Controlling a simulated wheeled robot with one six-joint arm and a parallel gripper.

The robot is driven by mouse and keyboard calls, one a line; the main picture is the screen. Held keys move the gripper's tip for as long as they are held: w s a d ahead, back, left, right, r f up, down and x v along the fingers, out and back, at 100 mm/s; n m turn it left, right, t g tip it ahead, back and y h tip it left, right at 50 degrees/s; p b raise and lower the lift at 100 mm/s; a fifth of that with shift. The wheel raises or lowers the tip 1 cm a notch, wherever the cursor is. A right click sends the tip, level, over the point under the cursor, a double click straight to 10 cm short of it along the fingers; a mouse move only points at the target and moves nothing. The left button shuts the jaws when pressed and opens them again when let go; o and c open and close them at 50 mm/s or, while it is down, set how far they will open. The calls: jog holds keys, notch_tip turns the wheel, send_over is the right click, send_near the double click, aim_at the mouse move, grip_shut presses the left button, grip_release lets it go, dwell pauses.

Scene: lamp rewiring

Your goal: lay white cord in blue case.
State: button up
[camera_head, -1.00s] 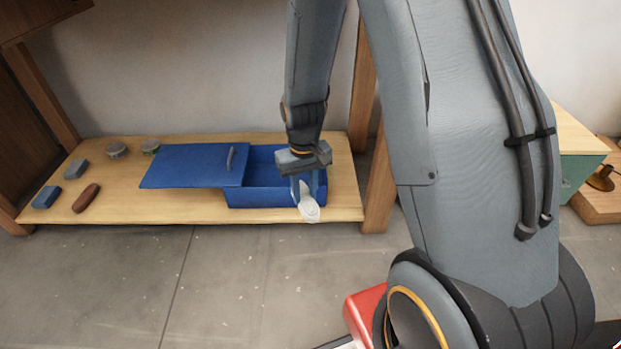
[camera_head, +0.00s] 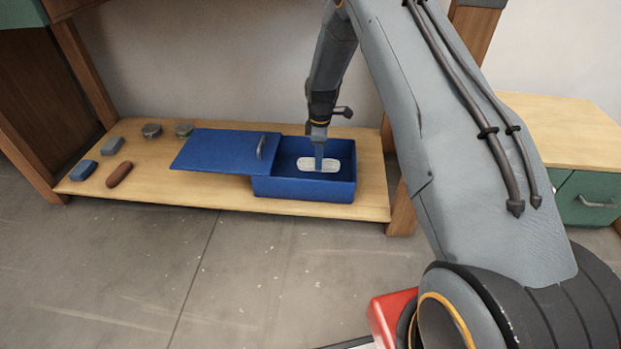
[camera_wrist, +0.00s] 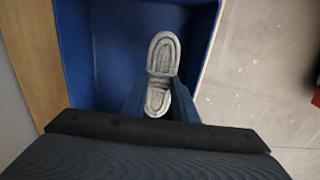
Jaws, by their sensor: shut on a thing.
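The blue case (camera_head: 304,188) stands on the low wooden shelf with its lid (camera_head: 215,151) slid to the left, so its right part is open. It also shows in the wrist view (camera_wrist: 84,60). The white cord (camera_head: 336,165) is a flat oval coil, in or just over the case's opening. It also shows in the wrist view (camera_wrist: 163,55). My gripper (camera_head: 319,165) points down into the opening and is shut on the middle of the cord. I cannot tell whether the cord touches the case floor.
On the shelf (camera_head: 228,200), left of the case, lie a brown oval thing (camera_head: 119,174), blue blocks (camera_head: 84,170) and round tins (camera_head: 152,131). A green drawer cabinet (camera_head: 590,200) stands at the right. The lid's handle (camera_head: 262,146) stands up near the opening.

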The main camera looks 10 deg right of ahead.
notch_tip(320, 180, down, 9)
jog(key=b, duration=0.4)
jog(key=shift+f, duration=0.2)
jog(key=shift+f, duration=0.2)
jog(key=o, duration=1.1)
